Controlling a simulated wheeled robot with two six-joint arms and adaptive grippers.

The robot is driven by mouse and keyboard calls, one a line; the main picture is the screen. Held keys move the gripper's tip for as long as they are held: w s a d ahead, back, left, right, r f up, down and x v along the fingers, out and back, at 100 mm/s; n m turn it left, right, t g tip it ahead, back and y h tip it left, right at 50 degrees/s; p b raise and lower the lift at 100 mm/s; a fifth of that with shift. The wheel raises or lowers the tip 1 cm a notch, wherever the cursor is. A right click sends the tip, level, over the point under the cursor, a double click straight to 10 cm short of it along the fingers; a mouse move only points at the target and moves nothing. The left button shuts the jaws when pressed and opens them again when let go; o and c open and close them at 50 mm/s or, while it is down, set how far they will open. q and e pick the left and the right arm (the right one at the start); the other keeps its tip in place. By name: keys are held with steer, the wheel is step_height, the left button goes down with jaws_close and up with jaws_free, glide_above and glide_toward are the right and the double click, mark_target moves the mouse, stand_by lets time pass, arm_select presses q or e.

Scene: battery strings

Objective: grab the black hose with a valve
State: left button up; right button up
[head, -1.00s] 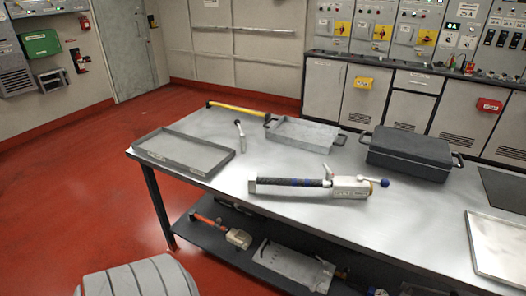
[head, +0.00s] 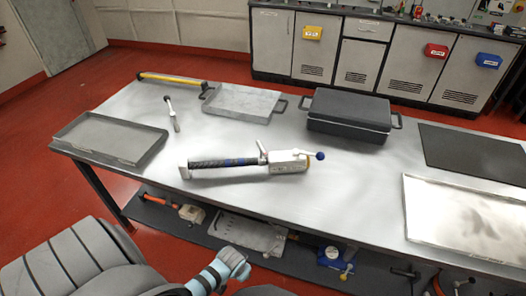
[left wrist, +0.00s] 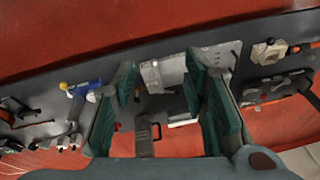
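The black hose with a valve (head: 228,162) lies on the steel table (head: 350,185), near its front edge. It has a pale end piece at its left, and a white valve body (head: 288,162) with a blue-knobbed lever at its right. My left gripper (head: 232,264) is at the bottom of the head view, in front of the table and apart from the hose. In the left wrist view its green-padded fingers (left wrist: 160,88) are spread with nothing held between them. They face the lower shelf; the hose is not seen there. My right gripper is not in view.
Around the hose are a grey tray (head: 75,145), a small white-headed tool (head: 172,112), a yellow-handled bar (head: 170,79), a metal tray (head: 243,101), a black case (head: 348,118) and a flat metal sheet (head: 460,222). The lower shelf (head: 290,262) holds several fittings. Table around the hose is clear.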

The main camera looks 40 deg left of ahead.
arm_select(q)
steer(key=w+r+p, duration=0.1)
steer(key=w+r, duration=0.2)
steer(key=r, duration=0.3)
steer(key=w+r+n+p, duration=0.1)
steer(key=w+r, duration=0.1)
steer(key=r, duration=0.4)
steer(key=w+r+p, duration=0.1)
steer(key=w+r, duration=0.2)
steer(key=r, duration=0.3)
step_height(320, 180, up, 22)
steer(key=n+y+p, duration=0.1)
steer(key=n, duration=0.5)
glide_above(261, 148)
steer(key=s+d, duration=0.3)
steer(key=shift+t+y, duration=0.3)
steer(key=shift+t, duration=0.2)
steer(key=b+x, duration=0.1)
steer(key=x, duration=0.3)
steer(key=b+x, duration=0.1)
steer(key=x, duration=0.3)
steer(key=b+x, duration=0.1)
steer(key=x, duration=0.4)
steer(key=shift+s+f, duration=0.2)
steer(key=shift+s, duration=0.05)
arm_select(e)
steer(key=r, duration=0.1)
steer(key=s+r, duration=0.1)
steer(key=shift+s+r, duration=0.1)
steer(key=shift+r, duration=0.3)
